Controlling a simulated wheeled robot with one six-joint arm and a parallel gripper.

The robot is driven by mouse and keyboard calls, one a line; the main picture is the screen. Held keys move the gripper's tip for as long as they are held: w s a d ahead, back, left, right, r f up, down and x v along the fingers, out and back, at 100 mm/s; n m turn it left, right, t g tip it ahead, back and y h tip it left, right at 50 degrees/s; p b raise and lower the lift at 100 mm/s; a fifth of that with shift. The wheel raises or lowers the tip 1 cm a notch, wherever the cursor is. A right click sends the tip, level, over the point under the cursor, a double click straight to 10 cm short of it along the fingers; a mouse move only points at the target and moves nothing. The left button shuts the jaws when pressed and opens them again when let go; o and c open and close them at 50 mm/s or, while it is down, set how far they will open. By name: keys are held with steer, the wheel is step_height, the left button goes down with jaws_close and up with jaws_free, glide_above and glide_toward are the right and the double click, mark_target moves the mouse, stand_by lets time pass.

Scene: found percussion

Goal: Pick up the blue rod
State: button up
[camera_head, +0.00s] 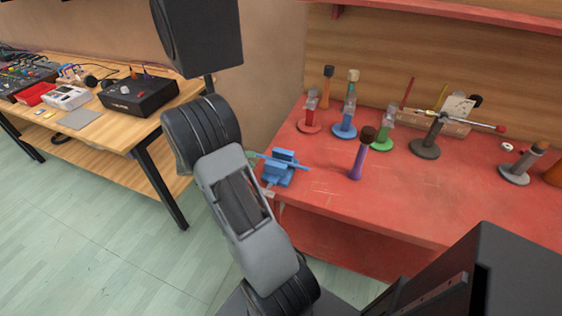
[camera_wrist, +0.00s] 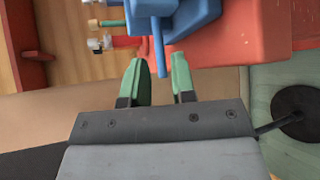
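The blue rod (camera_head: 298,166) lies across the blue vise (camera_head: 278,176) at the left front corner of the red bench. In the wrist view the rod (camera_wrist: 159,52) sticks out of the vise (camera_wrist: 190,15) toward my gripper (camera_wrist: 160,78). My gripper's two green fingers are apart, with the rod's free end between or just ahead of their tips. No contact with either finger shows. In the head view my gripper is mostly hidden behind my arm, with a little green showing beside the vise.
The red bench (camera_head: 320,188) also holds a purple mallet (camera_head: 359,157) right of the vise. Red, blue and green stands (camera_head: 344,128) are farther back. A grey stand (camera_head: 426,147) is to the right. A wooden table (camera_head: 95,122) with electronics stands left, across a gap.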

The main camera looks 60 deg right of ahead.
mark_target(265, 158)
steer(key=shift+p+x, duration=0.3)
steer(key=shift+x, duration=2.2)
steer(key=shift+w+d, duration=0.1)
steer(key=shift+w, duration=0.05)
steer(key=shift+c, duration=0.3)
jaws_close()
